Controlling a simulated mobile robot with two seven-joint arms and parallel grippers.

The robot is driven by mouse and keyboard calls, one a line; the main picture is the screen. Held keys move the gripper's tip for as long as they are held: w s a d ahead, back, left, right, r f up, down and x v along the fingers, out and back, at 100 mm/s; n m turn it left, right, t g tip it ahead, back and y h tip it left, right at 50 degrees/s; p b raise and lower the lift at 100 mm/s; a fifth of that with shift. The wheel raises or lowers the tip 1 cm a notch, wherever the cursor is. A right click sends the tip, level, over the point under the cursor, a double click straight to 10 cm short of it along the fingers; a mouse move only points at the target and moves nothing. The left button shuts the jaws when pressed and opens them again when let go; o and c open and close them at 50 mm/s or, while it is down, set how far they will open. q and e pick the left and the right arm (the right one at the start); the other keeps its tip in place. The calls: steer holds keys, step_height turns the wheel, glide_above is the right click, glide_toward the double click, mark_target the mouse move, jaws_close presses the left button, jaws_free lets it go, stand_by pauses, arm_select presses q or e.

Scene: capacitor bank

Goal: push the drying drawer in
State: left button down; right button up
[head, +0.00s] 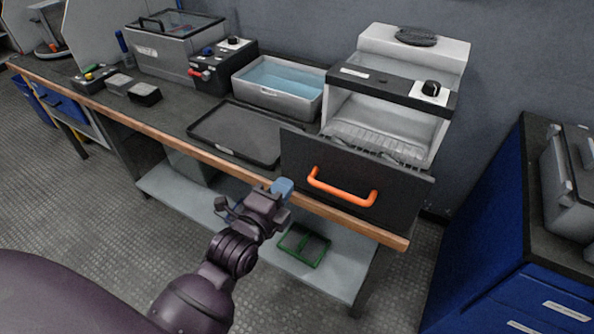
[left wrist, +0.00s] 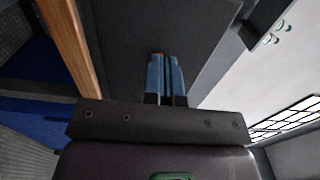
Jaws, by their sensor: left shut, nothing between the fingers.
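The drying drawer shows as a dark front panel (head: 400,192) with an orange handle (head: 342,188), on the right of the bench in the head view. It stands out in front of the white drying unit (head: 378,115), and the drawer's wire rack shows behind the panel. My left gripper (head: 284,188) has blue fingertips, is shut and holds nothing. It is in front of the bench edge, just left of the handle. In the left wrist view the shut fingers (left wrist: 165,75) point toward a dark flat surface; contact cannot be told. My right gripper is not in view.
A dark tray (head: 238,132) lies left of the drawer, with a water bath (head: 280,84) behind it. A wooden edge (head: 160,137) runs along the bench front. A green frame (head: 303,246) lies on the lower shelf. A blue cabinet (head: 500,215) stands at right.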

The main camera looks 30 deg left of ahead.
mark_target(302, 165)
arm_select(q)
steer(key=w, duration=0.3)
steer(key=shift+w+f+b, duration=0.1)
steer(key=shift+w+b, duration=0.15)
steer(key=shift+b, duration=0.05)
steer(key=shift+w, duration=0.4)
steer(key=shift+w+d, duration=0.1)
steer(key=shift+w, duration=0.5)
steer(key=shift+w, duration=0.1)
